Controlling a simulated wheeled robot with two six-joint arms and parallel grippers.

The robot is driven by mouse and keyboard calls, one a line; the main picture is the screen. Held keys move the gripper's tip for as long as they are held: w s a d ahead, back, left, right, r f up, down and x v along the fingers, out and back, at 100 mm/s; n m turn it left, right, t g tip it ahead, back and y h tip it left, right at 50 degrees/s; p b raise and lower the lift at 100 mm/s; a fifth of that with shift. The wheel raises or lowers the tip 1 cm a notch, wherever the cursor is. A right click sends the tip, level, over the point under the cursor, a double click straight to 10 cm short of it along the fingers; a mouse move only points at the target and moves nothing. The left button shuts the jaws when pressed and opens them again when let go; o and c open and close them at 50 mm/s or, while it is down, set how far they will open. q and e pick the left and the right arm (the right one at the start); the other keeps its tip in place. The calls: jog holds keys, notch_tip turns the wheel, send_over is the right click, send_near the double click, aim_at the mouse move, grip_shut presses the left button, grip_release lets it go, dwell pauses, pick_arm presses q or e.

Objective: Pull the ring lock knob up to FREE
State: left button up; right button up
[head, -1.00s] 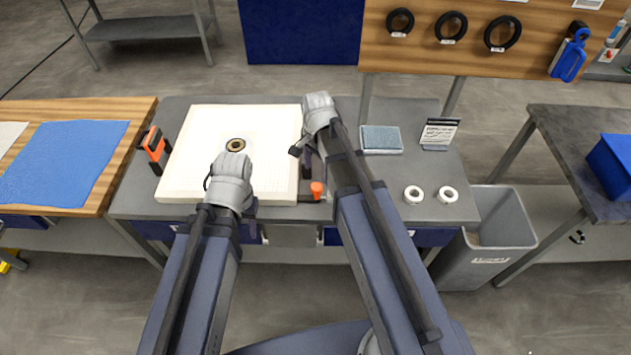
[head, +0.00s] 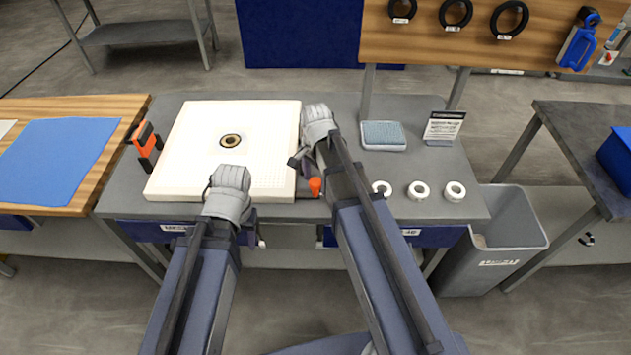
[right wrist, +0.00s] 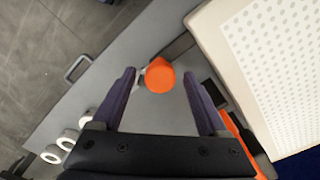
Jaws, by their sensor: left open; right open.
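An orange knob (head: 315,186) stands at the front right corner of the white plate. In the right wrist view the round orange top of the knob (right wrist: 160,76) shows between the fingertips of my right gripper (right wrist: 159,77), which is open. Whether the fingers touch it I cannot tell. In the head view my right gripper (head: 302,160) is just behind and left of the knob, partly hidden by its wrist. My left gripper (head: 230,200) is over the front edge of the white plate; its fingers are mostly hidden under the wrist.
The white plate (head: 190,140) carries a dark-and-brass ring (head: 230,141). An orange-handled clamp (head: 145,143) stands left of it. White rings (head: 419,190), a blue-grey pad (head: 383,134) and a sign card (head: 441,127) are on the right of the bench. A bin (head: 490,240) stands beside it.

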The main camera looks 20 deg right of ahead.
jog(key=shift+c, duration=0.4)
grip_shut()
dwell(0.9)
